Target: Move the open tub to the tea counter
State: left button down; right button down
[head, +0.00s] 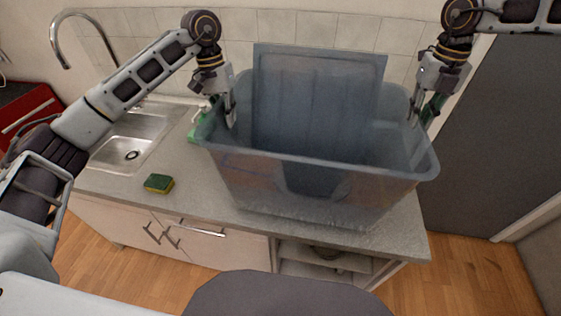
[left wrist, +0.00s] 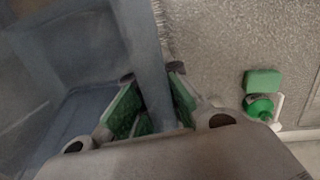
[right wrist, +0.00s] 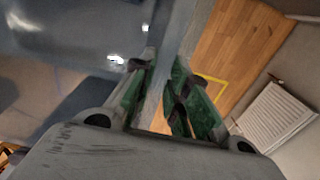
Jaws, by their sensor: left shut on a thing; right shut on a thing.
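The open tub (head: 310,185) is a large, see-through blue-grey bin over the right part of the counter (head: 215,190). A flat panel of the same colour (head: 318,100) stands upright in it. I cannot tell whether the tub's base touches the counter. My left gripper (head: 231,118) is shut on the tub's left rim, and the left wrist view shows its green pads on either side of the wall (left wrist: 150,85). My right gripper (head: 415,115) is shut on the right rim, also seen in the right wrist view (right wrist: 163,80).
A sink (head: 128,145) with a curved tap is on the left. A yellow-green sponge (head: 159,183) lies on the counter near its front edge. A green bottle (head: 197,125) stands behind, close to the tub's left side. A grey door (head: 490,140) is at the right.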

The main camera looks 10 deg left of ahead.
pick_arm(q)
jog(key=shift+f+b, duration=0.3)
pick_arm(e)
jog(key=shift+f, duration=0.35)
pick_arm(q)
jog(key=c, duration=1.9)
grip_release()
pick_arm(e)
jog(key=c, duration=1.7)
grip_release()
pick_arm(q)
jog(key=shift+o, duration=1.4)
jog(key=shift+s, duration=0.1)
pick_arm(e)
jog(key=o, duration=0.3)
jog(key=shift+s, duration=0.15)
pick_arm(q)
jog(key=shift+w+a+r, duration=0.2)
jog(key=shift+a+r, duration=0.1)
jog(key=shift+r, duration=1.65)
jog(key=shift+w+a+r, duration=0.2)
jog(key=shift+a+r, duration=0.05)
jog(key=shift+r, duration=1.75)
jog(key=shift+w+a+r, duration=0.2)
jog(key=shift+a+r, duration=0.1)
jog(key=shift+r, duration=1.65)
pick_arm(e)
jog(key=shift+r, duration=0.1)
jog(key=shift+r, duration=5.9)
